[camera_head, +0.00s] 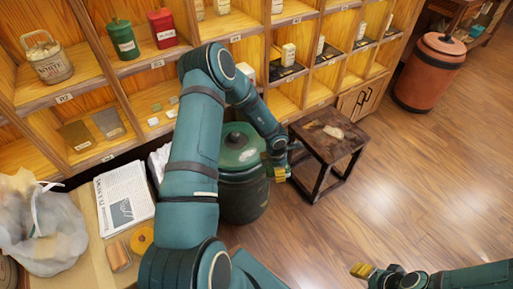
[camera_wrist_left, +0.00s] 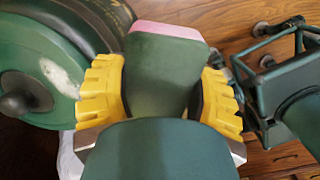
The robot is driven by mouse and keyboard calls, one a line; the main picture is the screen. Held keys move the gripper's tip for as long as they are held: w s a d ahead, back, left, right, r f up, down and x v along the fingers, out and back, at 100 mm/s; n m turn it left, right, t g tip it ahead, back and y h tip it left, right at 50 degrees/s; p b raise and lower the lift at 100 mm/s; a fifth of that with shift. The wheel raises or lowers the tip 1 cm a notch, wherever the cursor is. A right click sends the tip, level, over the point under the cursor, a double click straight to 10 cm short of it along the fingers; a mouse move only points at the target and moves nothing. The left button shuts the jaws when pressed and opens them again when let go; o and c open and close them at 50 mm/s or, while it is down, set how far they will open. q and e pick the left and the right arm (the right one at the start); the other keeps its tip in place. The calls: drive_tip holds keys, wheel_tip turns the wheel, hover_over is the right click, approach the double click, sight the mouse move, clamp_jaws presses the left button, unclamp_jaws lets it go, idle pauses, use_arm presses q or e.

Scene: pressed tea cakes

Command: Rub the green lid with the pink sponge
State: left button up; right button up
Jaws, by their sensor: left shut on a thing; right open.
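The green lid (camera_head: 236,133) with a dark knob sits on a large green canister (camera_head: 245,200) beside the shelves. In the left wrist view the lid (camera_wrist_left: 50,48) shows at the left, with a whitish smudge (camera_wrist_left: 63,80) on it. My left gripper (camera_head: 278,168) is just right of the lid. Its yellow fingers (camera_wrist_left: 163,95) are shut on a block with a green face and a pink edge, which I take as the pink sponge (camera_wrist_left: 165,29). The sponge appears apart from the lid. My right gripper (camera_head: 362,270) is open at the lower right, over the floor.
A dark low stool (camera_head: 335,135) stands right of the canister. The wooden shelves (camera_head: 130,64) run behind. A counter with a newspaper (camera_head: 124,196) and a plastic bag (camera_head: 45,235) is at the left. Bare floor (camera_head: 400,180) lies to the right.

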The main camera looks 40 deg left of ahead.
use_arm(q)
drive_tip(key=w+a+n+y, duration=0.1)
drive_tip(key=w+a+n, duration=0.1)
drive_tip(key=a+n, duration=0.65)
drive_tip(key=n+y, duration=0.2)
drive_tip(key=n, duration=1.2)
approach(254, 159)
drive_tip(key=shift+b+x, duration=2.6)
drive_tip(key=shift+x, duration=0.1)
drive_tip(key=shift+w, duration=0.1)
drive_tip(key=shift+b+x, duration=0.65)
drive_tip(key=shift+x, duration=0.4)
drive_tip(key=shift+a, duration=0.15)
